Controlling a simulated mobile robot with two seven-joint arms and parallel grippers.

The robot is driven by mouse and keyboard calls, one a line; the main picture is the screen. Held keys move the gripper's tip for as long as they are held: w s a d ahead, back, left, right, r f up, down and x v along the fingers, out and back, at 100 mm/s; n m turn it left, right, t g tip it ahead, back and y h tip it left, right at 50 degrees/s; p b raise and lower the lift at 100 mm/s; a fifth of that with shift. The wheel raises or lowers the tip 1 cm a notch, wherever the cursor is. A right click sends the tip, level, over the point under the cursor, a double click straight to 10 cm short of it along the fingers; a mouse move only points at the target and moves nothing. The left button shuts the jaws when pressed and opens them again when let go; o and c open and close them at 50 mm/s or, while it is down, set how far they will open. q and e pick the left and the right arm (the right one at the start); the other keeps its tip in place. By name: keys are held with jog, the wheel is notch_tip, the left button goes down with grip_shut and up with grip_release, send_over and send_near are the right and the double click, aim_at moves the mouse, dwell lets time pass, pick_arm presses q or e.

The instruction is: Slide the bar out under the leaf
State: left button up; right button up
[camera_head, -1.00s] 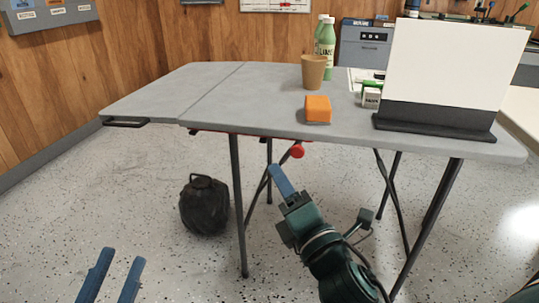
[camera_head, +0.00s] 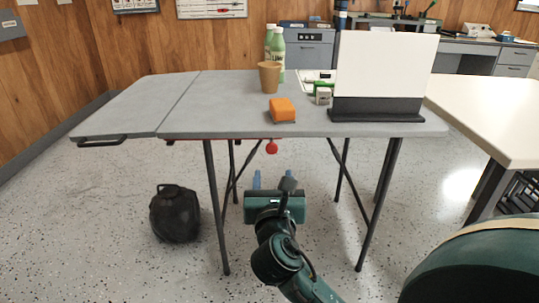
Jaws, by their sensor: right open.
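The grey folding table (camera_head: 345,128) has its leaf (camera_head: 135,102) at the left, level with the main top along a seam. A black handle (camera_head: 102,140) is on the leaf's front edge. A red round knob (camera_head: 271,147) hangs just under the table's front edge, and a thin red strip, probably the bar, shows along the underside to its left. Most of the bar is hidden by the top. My right gripper (camera_head: 272,181) is below the knob in the picture, open and empty, its blue fingers pointing up and away. My left gripper is out of view.
On the table stand an orange block (camera_head: 282,110), a brown cup (camera_head: 270,78), green bottles (camera_head: 278,52), small boxes and a white panel (camera_head: 385,66) on a black base. A black container (camera_head: 175,214) sits on the floor at left. A pale table (camera_head: 490,115) stands at right.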

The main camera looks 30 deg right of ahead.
aim_at(272, 149)
jog(key=b+x, duration=0.3)
jog(key=x, duration=0.8)
jog(key=shift+a, duration=0.15)
jog(key=shift+c, duration=0.4)
grip_shut()
